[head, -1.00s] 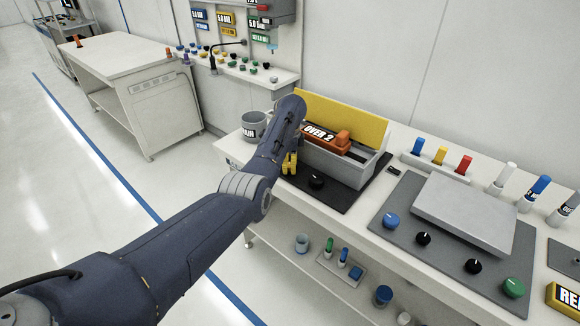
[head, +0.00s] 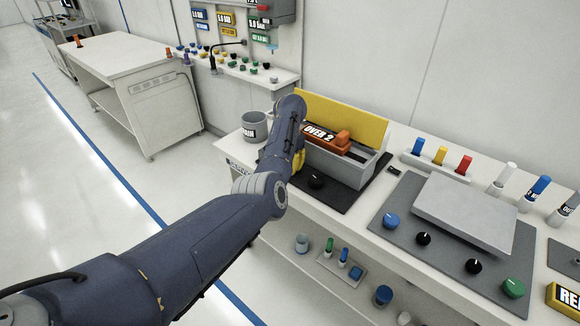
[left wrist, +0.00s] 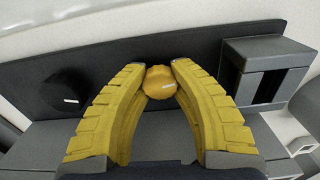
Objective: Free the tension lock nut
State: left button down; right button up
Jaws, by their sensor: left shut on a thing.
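A yellow-orange round nut with a small white mark (left wrist: 160,82) sits between the fingertips of my left gripper (left wrist: 160,78) in the left wrist view. The yellow fingers are shut on it from both sides. In the head view my left gripper (head: 299,159) is at the left end of the grey machine (head: 350,172), and my forearm and wrist hide the nut. The machine has a raised yellow lid and an orange block labelled "OVER 2" (head: 322,134). My right gripper is not in view.
A black knob (head: 317,181) stands on the dark base plate, close to my gripper; it also shows in the left wrist view (left wrist: 65,90). A grey mug (head: 254,126) stands left of my wrist. A grey panel with several knobs (head: 440,262) lies to the right.

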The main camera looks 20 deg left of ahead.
pick_arm(q)
jog(key=shift+n, duration=1.2)
jog(key=c, duration=1)
grip_release()
notch_tip(320, 180, up, 12)
